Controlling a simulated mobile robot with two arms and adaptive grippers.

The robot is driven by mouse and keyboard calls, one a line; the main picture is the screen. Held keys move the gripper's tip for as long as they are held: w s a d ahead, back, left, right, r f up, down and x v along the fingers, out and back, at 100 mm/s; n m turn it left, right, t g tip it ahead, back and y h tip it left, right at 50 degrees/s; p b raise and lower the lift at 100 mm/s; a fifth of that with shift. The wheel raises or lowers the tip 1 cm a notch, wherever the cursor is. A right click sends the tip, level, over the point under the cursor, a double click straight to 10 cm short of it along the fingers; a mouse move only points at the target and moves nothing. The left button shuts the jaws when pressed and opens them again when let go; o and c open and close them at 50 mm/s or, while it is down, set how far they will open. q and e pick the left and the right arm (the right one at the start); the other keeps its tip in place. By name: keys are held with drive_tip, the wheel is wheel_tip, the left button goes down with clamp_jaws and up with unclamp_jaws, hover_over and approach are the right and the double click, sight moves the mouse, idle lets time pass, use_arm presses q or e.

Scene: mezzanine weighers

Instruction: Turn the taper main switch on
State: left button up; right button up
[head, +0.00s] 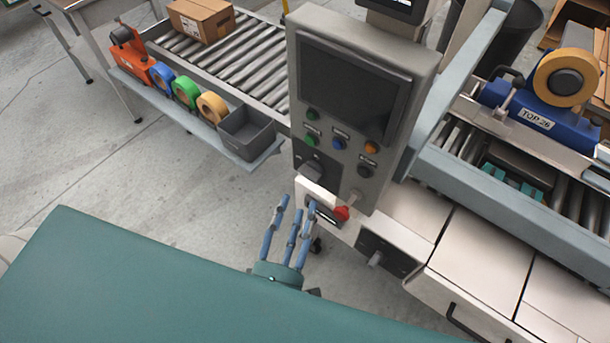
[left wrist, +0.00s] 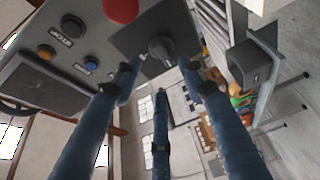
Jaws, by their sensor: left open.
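A grey control panel (head: 352,110) stands at the centre of the head view. A black rotary switch (head: 310,172) sits on a dark plate at its lower left; it also shows in the left wrist view (left wrist: 162,48). This looks like the main switch, but I cannot read its label or tell on from off. A second switch (head: 376,258) is on a dark plate on the white cabinet below. My left gripper (head: 296,208) is open and empty, below and left of the panel. In the left wrist view its fingers (left wrist: 158,80) point towards the knob, apparently apart from it.
A red knob (head: 343,212) projects close to the rotary switch. Several coloured buttons (head: 338,144) sit under the dark screen (head: 350,85). A grey bin (head: 247,133) and tape rolls (head: 186,92) are on a shelf behind left. A green surface (head: 150,290) fills the front.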

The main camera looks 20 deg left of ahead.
sight(308, 177)
use_arm(q)
drive_tip(key=w, duration=0.2)
drive_tip(key=w+p, duration=0.1)
drive_tip(key=w, duration=0.4)
drive_tip(key=shift+w+a+p, duration=0.25)
drive_tip(key=shift+p, duration=0.1)
drive_tip(key=shift+w, duration=0.45)
drive_tip(key=shift+f, duration=0.1)
use_arm(e)
drive_tip(key=shift+s+a+r, duration=0.1)
drive_tip(key=shift+a+r, duration=0.75)
drive_tip(key=shift+r, duration=0.25)
use_arm(q)
clamp_jaws()
use_arm(e)
drive_tip(key=shift+d, duration=0.6)
